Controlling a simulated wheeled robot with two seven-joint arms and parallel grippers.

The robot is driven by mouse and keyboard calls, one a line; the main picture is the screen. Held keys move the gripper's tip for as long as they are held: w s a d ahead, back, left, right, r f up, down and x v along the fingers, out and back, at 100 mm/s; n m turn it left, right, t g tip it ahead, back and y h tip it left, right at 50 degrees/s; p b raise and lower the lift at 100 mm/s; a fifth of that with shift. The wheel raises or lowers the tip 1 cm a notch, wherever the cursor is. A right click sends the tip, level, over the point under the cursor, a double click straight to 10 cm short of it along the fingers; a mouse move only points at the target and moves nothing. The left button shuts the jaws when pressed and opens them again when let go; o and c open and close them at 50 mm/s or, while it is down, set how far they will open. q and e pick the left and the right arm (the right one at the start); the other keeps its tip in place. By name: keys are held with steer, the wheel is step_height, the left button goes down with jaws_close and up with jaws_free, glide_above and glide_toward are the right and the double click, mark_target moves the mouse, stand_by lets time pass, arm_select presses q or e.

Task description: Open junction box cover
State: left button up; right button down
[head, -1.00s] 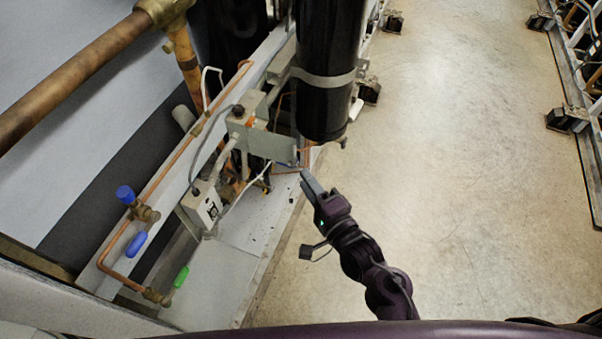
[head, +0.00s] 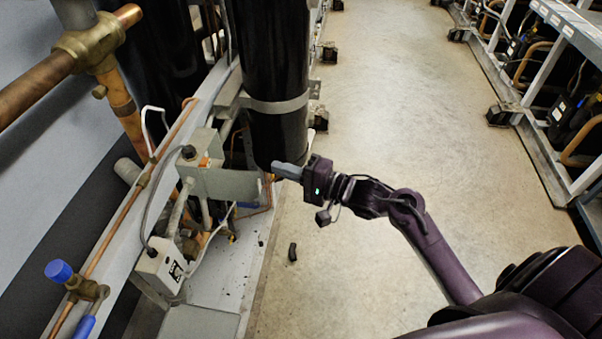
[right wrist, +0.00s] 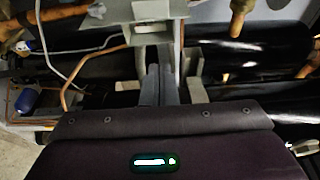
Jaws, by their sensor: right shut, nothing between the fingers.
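The junction box (head: 197,148) is a small grey box with an orange mark, mounted on the rack's rail in the head view. A flat grey plate (head: 228,184), which looks like its cover, stands out from the box towards the right. In the right wrist view a grey plate (right wrist: 158,10) shows at the top, beyond the fingers. My right gripper (head: 277,168) is shut and empty, with its tips just right of the plate's free edge; I cannot tell if they touch. Its fingers also show in the wrist view (right wrist: 158,88). My left gripper is not in view.
A black cylinder (head: 275,120) stands right behind the gripper tips. A lower grey box (head: 161,268), copper pipes and a blue-handled valve (head: 60,272) are at left. A small dark piece (head: 292,252) lies on the floor. The aisle floor (head: 380,130) is clear.

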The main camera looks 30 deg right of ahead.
steer(key=a, duration=0.1)
steer(key=s+a+p, duration=0.1)
steer(key=a+p, duration=0.1)
steer(key=shift+s+a, duration=0.3)
steer(key=shift+s, duration=0.1)
steer(key=s+a+m+t+h+p, duration=0.2)
steer(key=s+a+m+h+p, duration=0.1)
steer(key=s+a+h+p, duration=0.1)
steer(key=shift+s+t+p, duration=0.3)
steer(key=shift+s+p, duration=0.15)
steer(key=shift+p, duration=0.45)
